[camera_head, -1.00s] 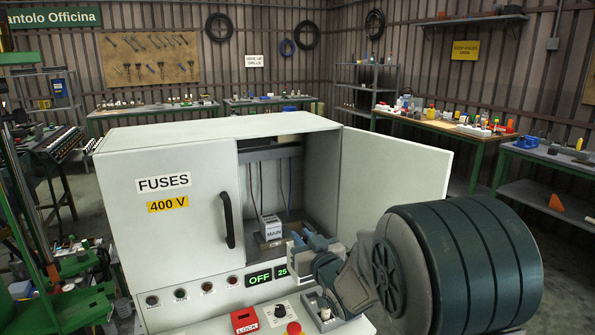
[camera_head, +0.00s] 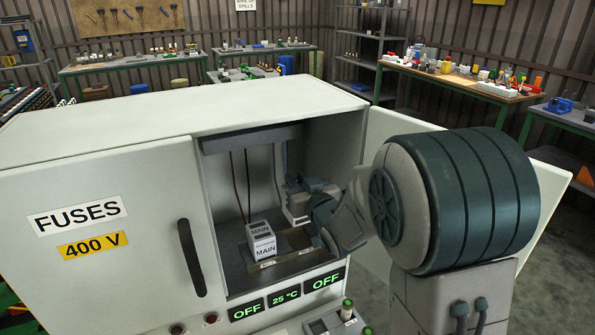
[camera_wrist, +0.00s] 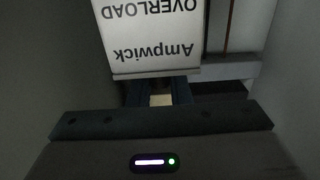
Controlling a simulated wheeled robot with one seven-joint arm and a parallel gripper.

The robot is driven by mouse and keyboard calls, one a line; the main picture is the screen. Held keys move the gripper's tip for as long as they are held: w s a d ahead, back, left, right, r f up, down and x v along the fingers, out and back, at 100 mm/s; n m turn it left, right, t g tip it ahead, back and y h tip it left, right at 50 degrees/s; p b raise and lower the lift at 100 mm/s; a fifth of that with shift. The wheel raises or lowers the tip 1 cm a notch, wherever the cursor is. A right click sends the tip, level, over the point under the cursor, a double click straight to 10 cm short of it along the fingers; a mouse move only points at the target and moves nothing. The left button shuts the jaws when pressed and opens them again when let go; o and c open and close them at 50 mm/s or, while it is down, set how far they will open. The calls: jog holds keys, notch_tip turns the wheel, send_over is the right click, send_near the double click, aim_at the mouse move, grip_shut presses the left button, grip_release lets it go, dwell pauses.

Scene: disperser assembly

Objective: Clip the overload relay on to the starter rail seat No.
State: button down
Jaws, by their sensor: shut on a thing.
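The overload relay (camera_wrist: 152,40) fills the upper middle of the wrist view as a white block, its face reading "Ampwick OVERLOAD" upside down. My gripper (camera_wrist: 160,92) is shut on it, with the blue fingers just below the label. In the head view my gripper (camera_head: 312,187) is inside the open cabinet, on the right, above the floor. A pale block below its fingers (camera_head: 297,206) seems to be the relay. A white block marked MAIN (camera_head: 262,243) stands on the cabinet floor to its left. The rail seat is partly hidden by my arm, and its number is not readable.
The fuse cabinet (camera_head: 120,125) has a closed left door with a black handle (camera_head: 191,258). Its right door (camera_head: 548,190) stands open behind my arm. Wires (camera_head: 248,180) hang at the back of the bay. Displays (camera_head: 285,295) read OFF, 25 °C and OFF.

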aim_at(302, 220)
jog(key=shift+s+r, duration=0.15)
jog(key=shift+d+b, duration=0.1)
jog(key=shift+b, duration=0.5)
notch_tip(302, 220, down, 6)
jog(key=b, duration=0.6)
jog(key=shift+r+b, duration=0.1)
jog(key=shift+b, duration=1.15)
dwell(1.3)
jog(key=shift+f+b, duration=1.35)
jog(key=shift+b, duration=0.05)
jog(key=c, duration=1.3)
grip_release()
jog(key=shift+s, duration=0.1)
jog(key=shift+o, duration=0.2)
jog(key=shift+f, duration=0.1)
jog(key=shift+s, duration=0.1)
